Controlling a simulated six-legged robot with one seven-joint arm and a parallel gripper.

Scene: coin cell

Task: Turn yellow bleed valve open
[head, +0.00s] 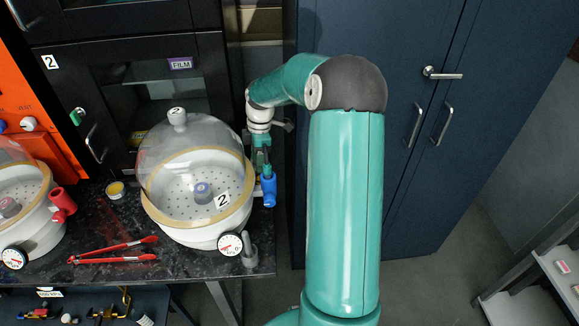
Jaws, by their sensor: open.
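A desiccator labelled 2, with a clear dome (170,140) and white base (200,238), stands on the dark bench. A blue valve (268,190) sits on its right side. No clearly yellow valve handle shows; small brass-yellow fittings (124,298) lie on the shelf below the bench, too small to identify. My gripper (265,172) is open, pointing down just above and beside the blue valve at the dome's right. Whether it touches the valve cannot be told. Its fingers are small and partly hidden.
A second desiccator with a red valve (62,205) stands at the left. A round gauge (230,243) is at the base's front. Blue cabinets (450,130) stand at the right.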

